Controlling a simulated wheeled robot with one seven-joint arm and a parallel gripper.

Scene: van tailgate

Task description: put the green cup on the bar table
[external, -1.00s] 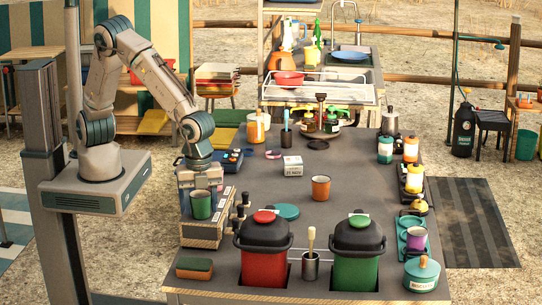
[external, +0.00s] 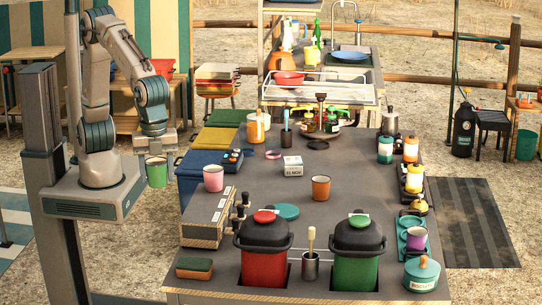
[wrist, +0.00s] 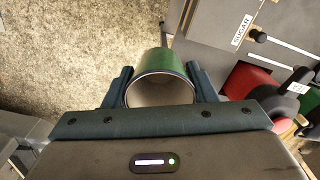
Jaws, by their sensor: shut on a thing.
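The green cup (external: 156,174) is held by my gripper (external: 155,156), upright, in the air left of the large grey-topped counter (external: 262,222). In the wrist view the cup (wrist: 165,62) sits between the two dark fingers of my gripper (wrist: 160,88), which are shut on its sides. Its light inside faces the camera. Bare gravelly ground shows beyond it at the left, with the counter's edge at the right. I cannot tell which surface is the bar table; nothing is labelled so.
An orange cup (external: 320,188) stands mid-counter. Red (external: 264,262) and green (external: 356,268) lidded canisters stand at the front. The counter's middle has free room.

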